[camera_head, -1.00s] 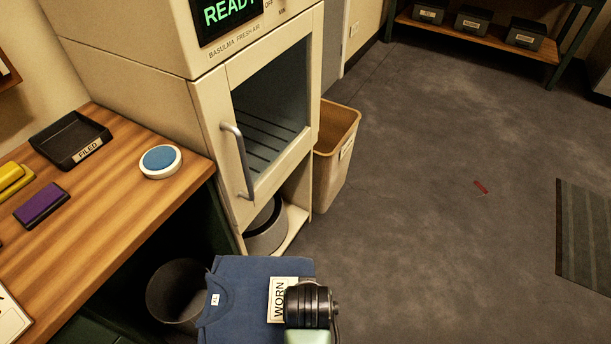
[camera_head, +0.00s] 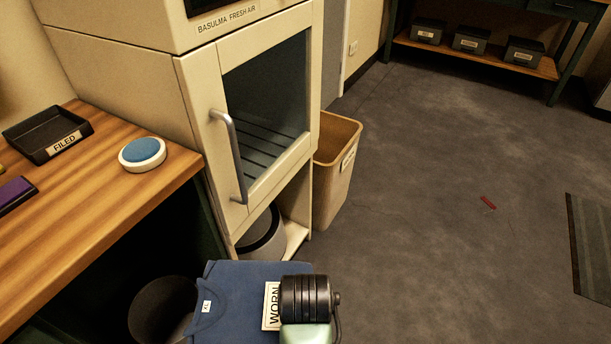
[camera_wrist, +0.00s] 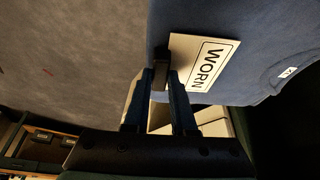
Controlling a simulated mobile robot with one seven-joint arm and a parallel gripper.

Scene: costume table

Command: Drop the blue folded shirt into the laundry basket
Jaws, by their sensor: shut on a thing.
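The blue folded shirt (camera_head: 233,299) is at the bottom of the head view, held flat above the floor, with a white WORN tag (camera_head: 271,306) on it. My gripper (camera_head: 306,298) is at its right edge; its fingertips are hidden there. In the wrist view the fingers (camera_wrist: 163,78) are shut on the shirt's edge (camera_wrist: 235,75) beside the WORN tag. The tan laundry basket (camera_head: 336,172) stands on the floor beside the cream cabinet, ahead of the shirt and apart from it. Its top is open and its inside is partly visible.
The cream cabinet (camera_head: 190,130) has a glass door with a handle (camera_head: 229,155) and a grey round bin (camera_head: 262,235) below. A wooden counter (camera_head: 100,190) is at left. A dark round bin (camera_head: 160,308) is beside the shirt. The floor (camera_head: 420,210) at right is mostly clear.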

